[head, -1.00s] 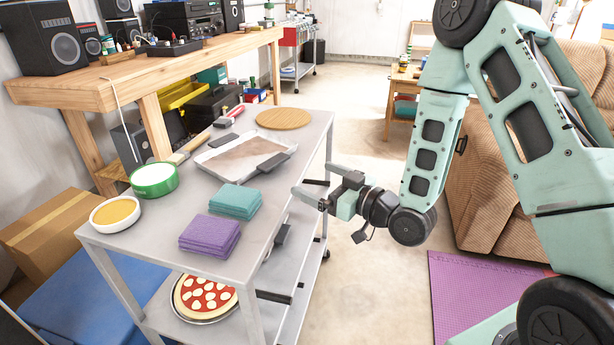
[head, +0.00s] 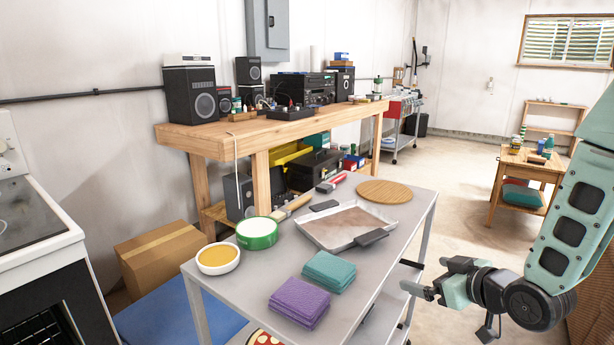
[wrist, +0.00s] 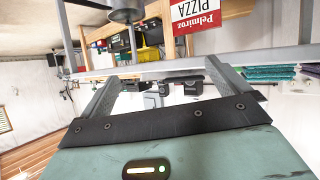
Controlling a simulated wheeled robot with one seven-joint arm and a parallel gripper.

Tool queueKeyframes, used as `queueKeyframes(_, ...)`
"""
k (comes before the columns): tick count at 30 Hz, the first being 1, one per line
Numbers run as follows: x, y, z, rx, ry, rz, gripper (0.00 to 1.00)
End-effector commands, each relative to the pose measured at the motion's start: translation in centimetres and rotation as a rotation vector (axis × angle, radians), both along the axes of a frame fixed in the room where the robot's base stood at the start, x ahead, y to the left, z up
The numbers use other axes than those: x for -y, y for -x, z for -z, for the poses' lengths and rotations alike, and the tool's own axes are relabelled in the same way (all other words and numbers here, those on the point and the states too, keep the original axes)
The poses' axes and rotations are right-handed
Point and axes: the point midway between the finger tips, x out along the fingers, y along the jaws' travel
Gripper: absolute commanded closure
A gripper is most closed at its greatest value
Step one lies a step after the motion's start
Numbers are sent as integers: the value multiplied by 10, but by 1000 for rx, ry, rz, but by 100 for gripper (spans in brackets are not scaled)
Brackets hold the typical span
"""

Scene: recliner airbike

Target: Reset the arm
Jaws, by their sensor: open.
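My gripper (head: 436,278) is in the head view at the right edge of the grey cart (head: 234,288), beside it and a little apart from the tray. In the wrist view my gripper (wrist: 163,88) shows its two fingers spread apart with nothing between them. My green arm comes in from the right side of the head view. The wrist view looks sideways and shows a cart edge and a red pizza box behind the fingers.
A workbench (head: 205,142) stands behind. A stove (head: 35,215) is at left.

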Motion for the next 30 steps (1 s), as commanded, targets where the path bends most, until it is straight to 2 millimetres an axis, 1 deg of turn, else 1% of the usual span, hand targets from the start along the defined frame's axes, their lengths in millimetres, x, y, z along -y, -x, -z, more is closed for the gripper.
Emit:
queueKeyframes(2,13,5,-4,-93,65,53,0)
queueKeyframes(5,31,20,-6,-231,127,135,0)
queueKeyframes(8,47,41,-12,-371,163,225,0)
queueKeyframes(9,52,51,-15,-425,171,259,0)
queueKeyframes(12,61,78,-24,-556,175,337,0)
queueKeyframes(16,64,112,-35,-704,160,414,0)
queueKeyframes(21,61,156,-51,-876,119,484,0)
queueKeyframes(22,50,161,-52,-893,129,459,0)
queueKeyframes(24,15,170,-54,-907,176,359,0)
queueKeyframes(26,-9,181,-56,-920,213,286,0)
queueKeyframes(27,-24,189,-57,-929,237,240,0)
queueKeyframes(29,-45,203,-60,-939,276,171,0)
queueKeyframes(30,-58,213,-61,-945,302,125,0)
